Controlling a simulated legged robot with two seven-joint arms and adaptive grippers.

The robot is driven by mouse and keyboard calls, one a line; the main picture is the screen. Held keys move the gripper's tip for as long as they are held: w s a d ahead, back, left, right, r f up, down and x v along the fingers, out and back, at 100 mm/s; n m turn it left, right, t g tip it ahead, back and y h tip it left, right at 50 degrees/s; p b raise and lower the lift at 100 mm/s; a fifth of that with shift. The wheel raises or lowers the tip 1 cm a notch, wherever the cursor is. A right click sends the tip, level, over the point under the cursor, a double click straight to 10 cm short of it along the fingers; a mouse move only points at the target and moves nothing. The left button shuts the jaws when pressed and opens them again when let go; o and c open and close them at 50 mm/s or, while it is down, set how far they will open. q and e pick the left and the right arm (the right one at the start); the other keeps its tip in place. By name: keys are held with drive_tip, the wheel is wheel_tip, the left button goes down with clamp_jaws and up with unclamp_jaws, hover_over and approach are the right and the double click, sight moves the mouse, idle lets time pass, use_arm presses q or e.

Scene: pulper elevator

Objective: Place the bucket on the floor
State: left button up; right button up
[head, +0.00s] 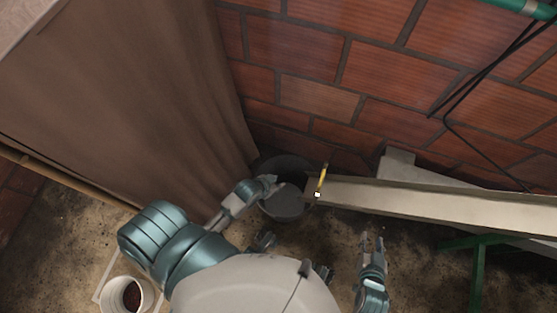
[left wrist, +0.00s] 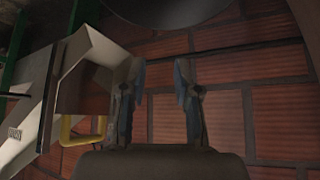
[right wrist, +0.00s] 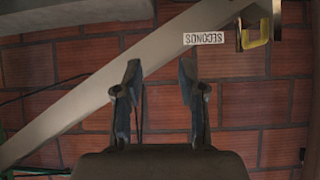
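A dark grey round bucket (head: 284,204) is by the brick wall, at the left end of the metal chute (head: 430,203). Whether its base touches the floor is hidden. A dark round shape at the top of the left wrist view (left wrist: 170,8) looks like part of it. My left gripper (head: 268,183) is at the bucket's left rim in the head view; its fingers are apart in the left wrist view (left wrist: 157,85) with nothing seen between them. My right gripper (head: 372,240) is open and empty, right of the bucket and below the chute in the picture.
A yellow handle (head: 321,180) is on the chute's end. Green legs (head: 478,270) stand under the chute at right. A brown curtain (head: 130,90) hangs at left. A white round container (head: 145,290) with brown contents is at lower left. Bare floor (head: 415,265) shows near my right gripper.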

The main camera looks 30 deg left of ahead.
use_arm(q)
drive_tip(key=s+d+r+t, duration=0.1)
drive_tip(key=s+d+r, duration=0.1)
drive_tip(key=r, duration=0.5)
drive_tip(key=s+d+r+t, duration=0.2)
drive_tip(key=r, duration=0.5)
drive_tip(key=shift+t+h, duration=0.3)
drive_tip(key=shift+s, duration=0.1)
drive_tip(key=shift+d+f, duration=0.1)
use_arm(e)
drive_tip(key=shift+w, duration=0.1)
